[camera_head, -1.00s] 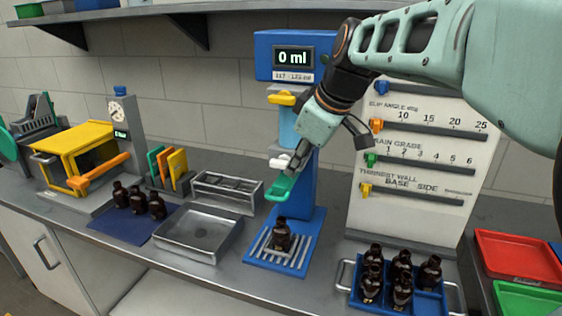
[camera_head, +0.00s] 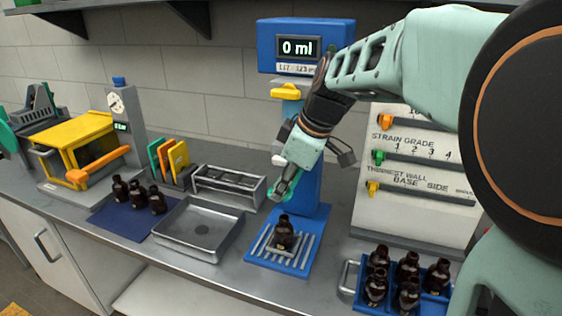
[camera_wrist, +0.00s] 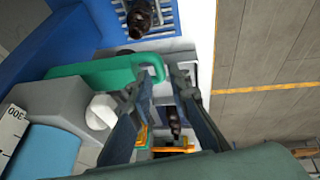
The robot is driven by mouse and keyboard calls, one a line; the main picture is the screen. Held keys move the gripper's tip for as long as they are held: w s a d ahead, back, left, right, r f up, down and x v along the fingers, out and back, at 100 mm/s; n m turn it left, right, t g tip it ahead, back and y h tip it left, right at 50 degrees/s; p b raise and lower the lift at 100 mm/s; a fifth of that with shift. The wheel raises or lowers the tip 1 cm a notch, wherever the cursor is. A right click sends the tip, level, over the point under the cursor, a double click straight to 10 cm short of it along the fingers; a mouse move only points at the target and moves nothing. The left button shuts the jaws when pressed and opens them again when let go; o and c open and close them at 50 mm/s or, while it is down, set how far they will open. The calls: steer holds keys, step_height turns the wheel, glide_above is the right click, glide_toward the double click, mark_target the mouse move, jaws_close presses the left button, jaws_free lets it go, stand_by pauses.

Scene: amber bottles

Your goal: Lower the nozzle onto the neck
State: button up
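The blue filling stand (camera_head: 312,205) shows "0 ml". A dark bottle (camera_head: 284,234) stands upright on its slatted base; it also shows at the top of the wrist view (camera_wrist: 141,20). A green lever (camera_wrist: 95,73) juts from the stand above the bottle; in the head view it is mostly behind my gripper (camera_head: 284,192). In the wrist view my gripper (camera_wrist: 158,88) has its fingertips apart, at the lever's hooked end; contact is unclear. A white round part (camera_wrist: 102,112) sits beside the lever. I cannot make out the nozzle's tip against the bottle's neck.
A yellow lever (camera_head: 287,91) is higher on the stand. A steel tray (camera_head: 200,230) and a blue mat (camera_head: 125,222) with several bottles lie left. A blue crate (camera_head: 428,300) of bottles is at the right, before a slider panel (camera_head: 420,185).

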steer(key=shift+x, duration=0.75)
jaws_close()
